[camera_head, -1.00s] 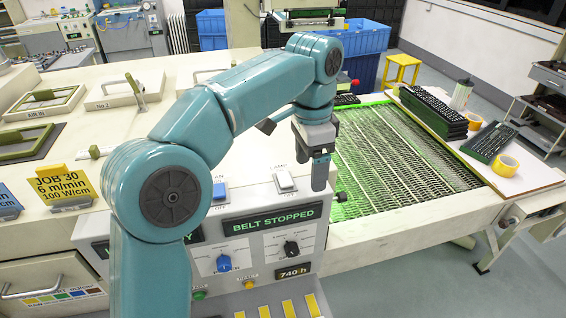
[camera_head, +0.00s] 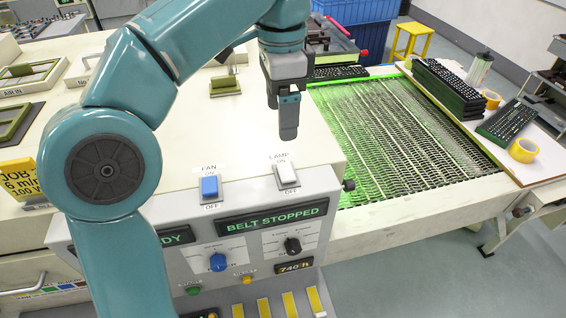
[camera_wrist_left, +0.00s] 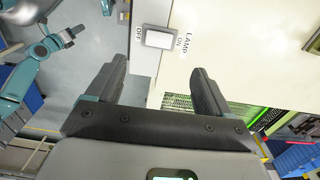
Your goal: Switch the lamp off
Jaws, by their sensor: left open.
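The lamp switch (camera_head: 286,174) is a white rocker on the sloped grey control panel, with LAMP and ON printed above it and OFF below. My left gripper (camera_head: 288,132) hangs above and just behind the switch, pointing down and apart from it. In the left wrist view the lamp switch (camera_wrist_left: 159,39) lies beyond the fingertips, between their lines. The two fingers of my left gripper (camera_wrist_left: 158,75) are spread with nothing between them.
A blue FAN switch (camera_head: 210,187) sits left of the lamp switch. Below are a BELT STOPPED display (camera_head: 271,219), a blue knob (camera_head: 218,262) and a black knob (camera_head: 293,245). A green-lit mesh belt (camera_head: 400,135) runs to the right. The cream top behind the panel is mostly clear.

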